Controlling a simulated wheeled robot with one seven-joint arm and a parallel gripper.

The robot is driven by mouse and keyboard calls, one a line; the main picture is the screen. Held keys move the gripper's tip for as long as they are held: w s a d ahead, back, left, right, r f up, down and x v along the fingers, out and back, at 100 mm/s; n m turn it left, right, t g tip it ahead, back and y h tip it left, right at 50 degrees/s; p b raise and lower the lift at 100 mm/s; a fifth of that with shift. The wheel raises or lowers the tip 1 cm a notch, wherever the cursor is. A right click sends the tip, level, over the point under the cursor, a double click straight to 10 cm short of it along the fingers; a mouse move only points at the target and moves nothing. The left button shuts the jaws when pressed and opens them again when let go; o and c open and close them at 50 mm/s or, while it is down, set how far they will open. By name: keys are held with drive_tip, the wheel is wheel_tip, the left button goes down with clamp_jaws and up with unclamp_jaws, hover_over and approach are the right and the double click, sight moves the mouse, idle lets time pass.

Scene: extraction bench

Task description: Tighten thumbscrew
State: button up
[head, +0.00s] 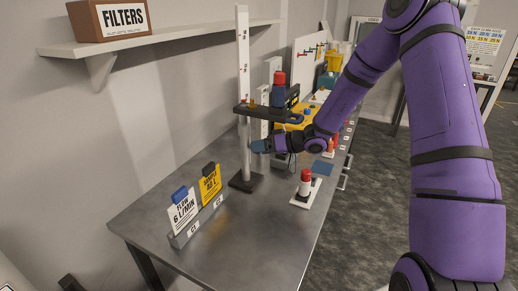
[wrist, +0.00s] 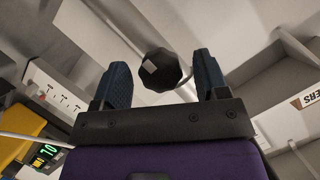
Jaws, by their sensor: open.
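The thumbscrew (wrist: 160,72) is a dark, faceted knob with a small pale mark, seen from below in the wrist view. My gripper (wrist: 161,64) is open, with one blue finger on each side of the knob and a visible gap on both sides. In the head view my gripper (head: 258,146) is under the dark carriage (head: 262,112) of the stand, close to its white marked column (head: 243,60). I cannot make out the thumbscrew in the head view.
A red-capped bottle (head: 305,182) stands on a white plate at the bench's right edge. A card holder (head: 198,222) with white and yellow cards is at front left. A FILTERS box (head: 108,19) sits on the wall shelf (head: 165,36).

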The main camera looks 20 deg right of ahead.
drive_tip(key=shift+w+a+f, duration=0.15)
drive_tip(key=shift+w+a, duration=0.1)
drive_tip(key=shift+a, duration=0.1)
drive_tip(key=c, duration=0.9)
